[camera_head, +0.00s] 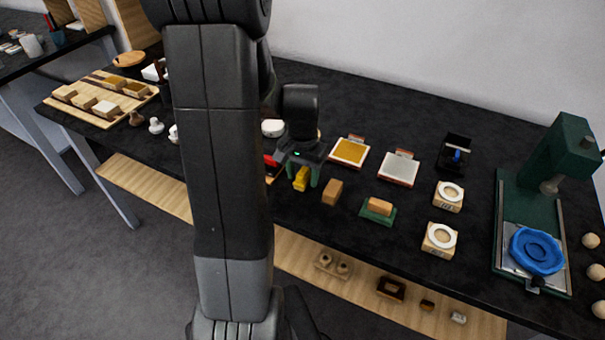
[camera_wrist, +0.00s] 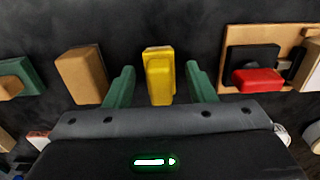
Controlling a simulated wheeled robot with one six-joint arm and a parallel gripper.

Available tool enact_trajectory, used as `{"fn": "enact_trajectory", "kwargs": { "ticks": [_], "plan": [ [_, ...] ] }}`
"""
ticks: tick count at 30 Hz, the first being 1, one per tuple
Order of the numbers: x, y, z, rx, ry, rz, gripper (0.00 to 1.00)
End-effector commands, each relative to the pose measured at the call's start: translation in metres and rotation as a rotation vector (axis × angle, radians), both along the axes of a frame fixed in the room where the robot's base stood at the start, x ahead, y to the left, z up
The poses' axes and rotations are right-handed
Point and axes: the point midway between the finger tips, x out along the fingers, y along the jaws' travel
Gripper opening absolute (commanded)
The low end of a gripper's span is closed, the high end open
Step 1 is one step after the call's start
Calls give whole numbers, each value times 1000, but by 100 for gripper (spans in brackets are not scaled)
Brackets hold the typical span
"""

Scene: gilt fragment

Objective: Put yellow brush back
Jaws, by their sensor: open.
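The yellow brush (camera_head: 301,180) looks like a small yellow block near the table's front edge; it also shows in the wrist view (camera_wrist: 159,76). My gripper (camera_head: 302,178) is above it with its green fingers pointing down. In the wrist view my gripper (camera_wrist: 160,80) is open, with one finger on each side of the yellow brush and a visible gap to both. Whether the fingertips reach the table is hard to tell.
A tan block (camera_head: 332,191) stands close to the right, then a green tray (camera_head: 367,213) with a tan block. A red piece in a black holder (camera_wrist: 258,80) lies on the other side. Ink pads (camera_head: 399,168) and a green press (camera_head: 512,214) stand farther right.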

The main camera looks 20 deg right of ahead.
Motion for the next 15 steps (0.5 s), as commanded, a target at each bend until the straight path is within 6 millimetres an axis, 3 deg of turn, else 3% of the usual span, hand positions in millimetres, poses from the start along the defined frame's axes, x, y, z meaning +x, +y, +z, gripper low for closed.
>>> {"fn": "enact_trajectory", "kwargs": {
  "ticks": [15],
  "plan": [
    [1, -1, 101, -3, -5, 0, 50]
  ]
}}
